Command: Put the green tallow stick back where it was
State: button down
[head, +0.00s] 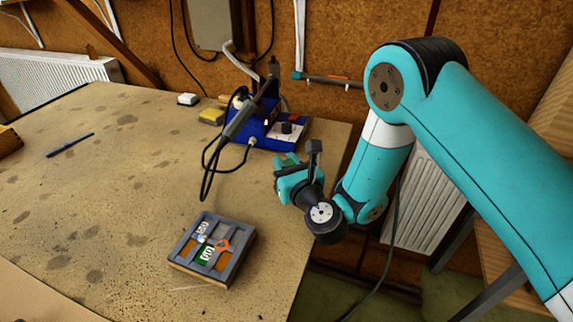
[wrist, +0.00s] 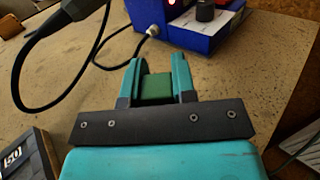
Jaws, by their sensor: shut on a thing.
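My gripper (head: 286,168) is over the right part of the bench, in front of the soldering station, and is shut. In the wrist view, the green tallow stick (wrist: 156,88) sits between its two teal fingers (wrist: 155,68). Only a short green block of it shows there, and I cannot make it out in the head view. The leaded panel (head: 183,265) lies on the bench left of and nearer than my gripper, with orange, green and white pieces in dark strips. A corner of it shows at the lower left of the wrist view (wrist: 30,160).
A blue soldering station (head: 261,138) with an iron and looping black cable stands behind my gripper. A yellow block (head: 211,117) and a white block (head: 187,99) lie left of it. A blue pen (head: 70,145) lies far left. The bench's middle is clear.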

jog(key=shift+f, duration=0.2)
jog(key=c, duration=0.9)
grip_release()
jog(key=shift+c, duration=0.2)
